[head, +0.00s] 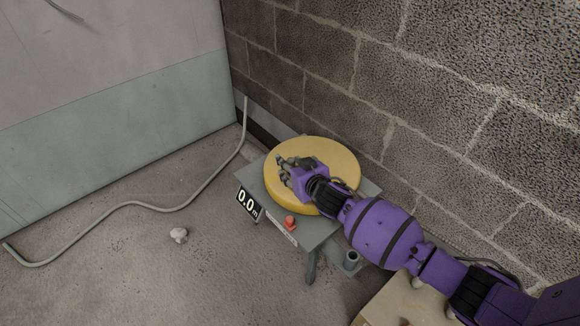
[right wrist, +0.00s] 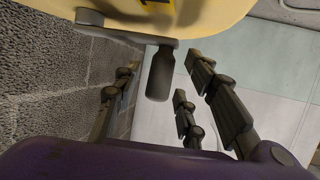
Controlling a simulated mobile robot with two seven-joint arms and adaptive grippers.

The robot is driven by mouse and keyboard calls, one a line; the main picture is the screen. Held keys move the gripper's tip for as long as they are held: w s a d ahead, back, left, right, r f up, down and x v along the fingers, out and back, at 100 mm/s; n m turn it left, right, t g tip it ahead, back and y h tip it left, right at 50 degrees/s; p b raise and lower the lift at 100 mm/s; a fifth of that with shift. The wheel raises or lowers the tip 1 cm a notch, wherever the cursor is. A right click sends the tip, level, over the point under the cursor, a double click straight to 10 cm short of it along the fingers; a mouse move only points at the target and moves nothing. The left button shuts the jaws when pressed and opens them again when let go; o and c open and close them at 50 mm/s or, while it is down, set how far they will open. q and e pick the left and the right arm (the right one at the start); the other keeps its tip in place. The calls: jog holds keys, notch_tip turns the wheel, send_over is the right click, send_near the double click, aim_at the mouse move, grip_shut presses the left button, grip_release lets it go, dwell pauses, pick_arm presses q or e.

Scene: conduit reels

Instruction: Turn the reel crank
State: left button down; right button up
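The yellow reel (head: 338,156) lies on a grey stand (head: 312,232) by the brick wall. My right gripper (head: 284,170) is over the reel's left part in the head view. In the right wrist view, the crank's dark handle (right wrist: 161,74) hangs from a grey arm (right wrist: 120,31) at the edge of the yellow reel (right wrist: 215,14). My right gripper's fingers (right wrist: 160,95) are open, with one on the left of the handle and two on the right. I see gaps between handle and fingers. In the head view my gripper mostly hides the crank. My left gripper is not in view.
The stand carries a display (head: 248,204) reading 0.0 m and a red button (head: 290,222). A grey conduit (head: 130,204) runs over the floor at the left. A small pale object (head: 179,235) lies on the floor. A tan box (head: 400,304) is at the bottom right.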

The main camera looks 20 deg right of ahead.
jog(key=shift+w+f, duration=0.15)
jog(key=shift+w, duration=0.15)
grip_shut()
dwell(0.4)
